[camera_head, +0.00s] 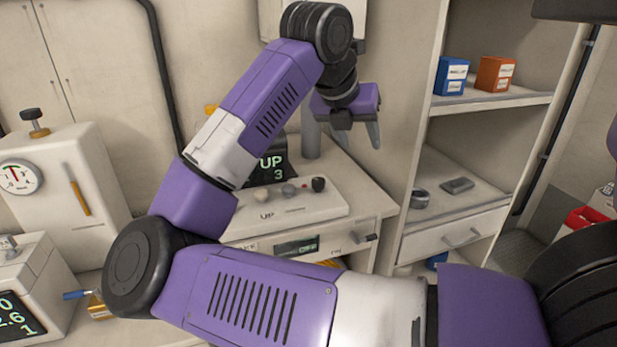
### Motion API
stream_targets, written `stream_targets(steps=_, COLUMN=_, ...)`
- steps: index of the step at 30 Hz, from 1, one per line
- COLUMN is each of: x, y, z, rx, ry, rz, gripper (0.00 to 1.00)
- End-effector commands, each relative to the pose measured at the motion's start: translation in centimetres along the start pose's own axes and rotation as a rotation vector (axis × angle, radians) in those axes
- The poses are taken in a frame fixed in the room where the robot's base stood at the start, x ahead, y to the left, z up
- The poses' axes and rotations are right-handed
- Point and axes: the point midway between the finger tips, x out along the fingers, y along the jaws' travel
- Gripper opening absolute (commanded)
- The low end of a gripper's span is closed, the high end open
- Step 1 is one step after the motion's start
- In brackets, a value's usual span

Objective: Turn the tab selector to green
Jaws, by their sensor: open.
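I cannot tell for sure which part is the tab selector. No green setting is readable there. My gripper (357,138) is open and empty, pointing down above the right rear of the middle cabinet, apart from the panel. My arm hides part of the panel and the screen behind it.
A dark screen (272,168) reads "UP 3". The pale box (88,165) has a yellow lever (78,197). A box with a digit display (18,315) stands lower left. Shelves at right hold a blue box (450,76) and an orange box (494,74).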

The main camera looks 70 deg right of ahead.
Motion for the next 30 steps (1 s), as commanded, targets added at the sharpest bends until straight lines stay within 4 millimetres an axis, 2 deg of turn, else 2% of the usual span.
stream_targets(steps=1, x=0.1, y=1.7, z=-0.7, rx=-0.021, ry=0.044, rz=0.068, gripper=0.5)
stream_targets(steps=3, x=0.2, y=3.7, z=-1.9, rx=-0.062, ry=0.092, rz=0.142, gripper=0.5)
stream_targets(steps=6, x=-0.2, y=5.7, z=-3.2, rx=-0.11, ry=0.14, rz=0.224, gripper=0.5)
stream_targets(steps=8, x=-0.5, y=6.4, z=-3.8, rx=-0.13, ry=0.16, rz=0.256, gripper=0.5)
stream_targets(steps=14, x=0.1, y=6.9, z=-4.7, rx=-0.161, ry=0.188, rz=0.275, gripper=0.5)
stream_targets(steps=24, x=4.9, y=8.1, z=-5.7, rx=-0.16, ry=0.186, rz=0.271, gripper=0.5)
stream_targets(steps=30, x=6.4, y=8.5, z=-6.0, rx=-0.158, ry=0.185, rz=0.271, gripper=0.5)
